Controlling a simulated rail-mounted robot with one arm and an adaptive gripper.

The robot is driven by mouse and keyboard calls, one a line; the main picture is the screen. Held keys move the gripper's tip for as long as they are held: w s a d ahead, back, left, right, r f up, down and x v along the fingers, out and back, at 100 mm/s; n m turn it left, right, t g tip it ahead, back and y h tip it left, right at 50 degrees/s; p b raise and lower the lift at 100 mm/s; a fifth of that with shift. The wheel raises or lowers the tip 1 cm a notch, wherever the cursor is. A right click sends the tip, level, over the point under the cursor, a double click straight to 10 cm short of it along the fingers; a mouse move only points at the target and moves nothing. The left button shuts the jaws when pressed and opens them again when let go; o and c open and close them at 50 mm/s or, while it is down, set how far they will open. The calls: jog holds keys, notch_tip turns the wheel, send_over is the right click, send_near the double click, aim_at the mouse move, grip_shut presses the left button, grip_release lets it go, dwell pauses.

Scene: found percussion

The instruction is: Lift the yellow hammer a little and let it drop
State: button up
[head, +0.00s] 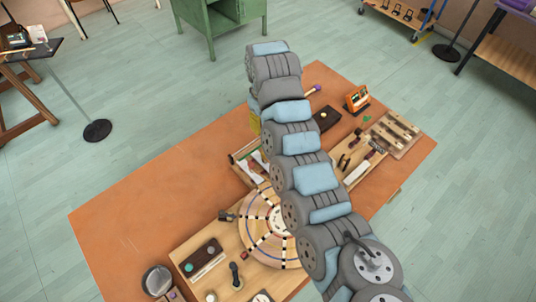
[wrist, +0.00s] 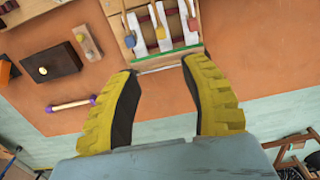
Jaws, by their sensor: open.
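The yellow hammer (wrist: 160,33) is in the wrist view, its yellow head over a white strip of a wooden frame (wrist: 122,22). A blue-headed hammer (wrist: 130,40) is to its left and a red-headed one (wrist: 193,25) to its right. My gripper (wrist: 162,68) is open, with its yellow, black-padded fingers apart and nothing between them. In the picture, the fingertips are just below the frame's green-edged end; I cannot tell their height. In the head view my arm covers part of the frame (head: 236,158) and most of my gripper; the hammer heads cannot be made out there.
A purple-ended stick (wrist: 72,104) and a dark block with a pale knob (wrist: 50,62) lie left in the wrist view. A round wooden disc (head: 252,238), an orange device (head: 357,98) and a rack of bars (head: 398,133) are on the orange table (head: 140,205). The table's left part is clear.

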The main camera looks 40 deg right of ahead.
notch_tip(320, 180, down, 17)
jog(key=shift+f, duration=0.1)
dwell(0.6)
grip_shut()
